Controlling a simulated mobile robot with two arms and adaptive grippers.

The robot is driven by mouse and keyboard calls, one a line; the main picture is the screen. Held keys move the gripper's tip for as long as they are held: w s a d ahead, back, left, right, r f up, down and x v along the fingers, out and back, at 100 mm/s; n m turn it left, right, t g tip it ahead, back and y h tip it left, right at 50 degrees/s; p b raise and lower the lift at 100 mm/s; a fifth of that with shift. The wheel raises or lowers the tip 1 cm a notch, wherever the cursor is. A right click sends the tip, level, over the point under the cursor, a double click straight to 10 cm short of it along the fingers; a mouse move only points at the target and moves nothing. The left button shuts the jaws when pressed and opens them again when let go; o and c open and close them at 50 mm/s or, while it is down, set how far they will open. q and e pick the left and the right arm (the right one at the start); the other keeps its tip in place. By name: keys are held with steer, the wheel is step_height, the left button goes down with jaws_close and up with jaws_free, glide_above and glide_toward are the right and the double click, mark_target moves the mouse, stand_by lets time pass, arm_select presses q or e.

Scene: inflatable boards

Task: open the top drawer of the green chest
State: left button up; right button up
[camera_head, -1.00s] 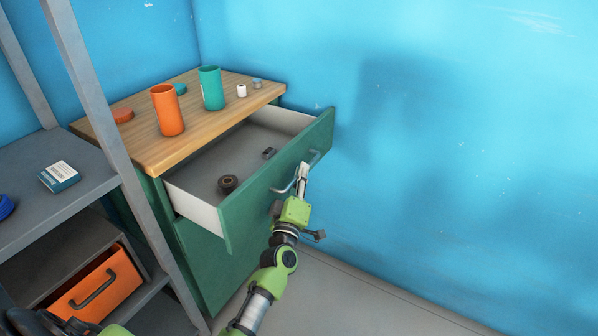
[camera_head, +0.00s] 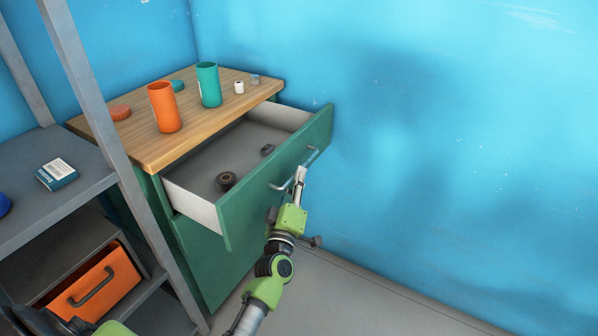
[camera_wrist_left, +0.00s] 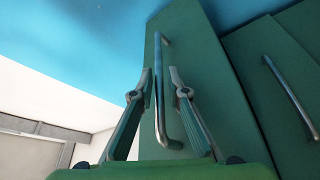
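The green chest (camera_head: 215,262) has a wooden top and stands against the blue wall. Its top drawer (camera_head: 262,193) is pulled far out, showing a grey floor and pale sides. A dark round roll (camera_head: 226,181) and a small dark block (camera_head: 267,150) lie inside. My left gripper (camera_head: 300,172) is at the metal bar handle (camera_head: 312,155) on the drawer front. In the left wrist view, the fingers of my left gripper (camera_wrist_left: 160,78) are apart, on either side of the handle (camera_wrist_left: 163,50), with gaps visible. My right gripper is not in view.
An orange cup (camera_head: 164,108), a teal cup (camera_head: 209,85) and small items stand on the chest top. A grey shelf (camera_head: 65,215) with an orange drawer (camera_head: 95,285) is at the left. Bare floor (camera_head: 390,300) lies at the right.

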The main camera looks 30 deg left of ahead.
arm_select(q)
steer(key=v, duration=0.9)
steer(key=shift+s, duration=0.1)
